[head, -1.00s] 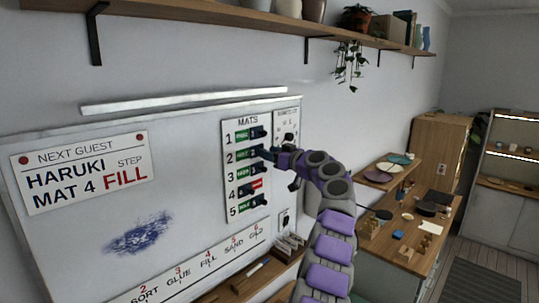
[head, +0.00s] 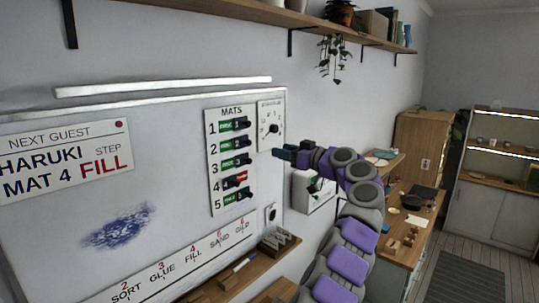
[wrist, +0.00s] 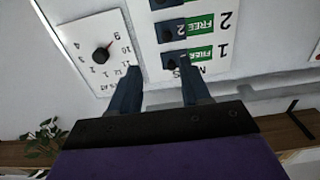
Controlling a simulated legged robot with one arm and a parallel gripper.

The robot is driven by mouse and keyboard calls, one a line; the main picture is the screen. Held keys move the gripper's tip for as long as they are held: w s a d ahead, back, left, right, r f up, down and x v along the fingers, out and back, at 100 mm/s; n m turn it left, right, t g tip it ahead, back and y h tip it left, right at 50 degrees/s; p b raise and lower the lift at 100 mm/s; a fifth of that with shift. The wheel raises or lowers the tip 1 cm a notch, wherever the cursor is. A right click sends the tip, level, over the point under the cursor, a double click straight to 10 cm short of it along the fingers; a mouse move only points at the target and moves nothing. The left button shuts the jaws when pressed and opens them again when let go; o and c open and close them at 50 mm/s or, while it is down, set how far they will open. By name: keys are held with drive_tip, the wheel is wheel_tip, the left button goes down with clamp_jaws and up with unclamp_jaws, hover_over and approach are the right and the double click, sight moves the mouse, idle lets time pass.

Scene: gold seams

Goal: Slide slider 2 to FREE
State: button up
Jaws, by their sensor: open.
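The MATS panel (head: 212,183) hangs on the whiteboard with numbered slider rows. Slider 2 (head: 243,141) has its dark knob at the right of its row, with a green label (head: 227,144) showing to its left. In the wrist view, which is upside down, row 2's green label (wrist: 202,25) reads FREE and its dark slider (wrist: 171,30) sits beside it. My gripper (head: 279,153) is to the right of the panel, apart from slider 2. In the wrist view its two fingers (wrist: 156,78) are spread with nothing between them.
Slider 1 (wrist: 172,60) also shows a green FREE label. A dial plate (head: 271,120) is right of the panel. A white box (head: 312,195) on the wall and a marker ledge (head: 243,262) lie below.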

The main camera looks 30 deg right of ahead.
drive_tip(key=shift+b+v, duration=0.45)
drive_tip(key=shift+v, duration=2.15)
drive_tip(key=shift+a, duration=0.1)
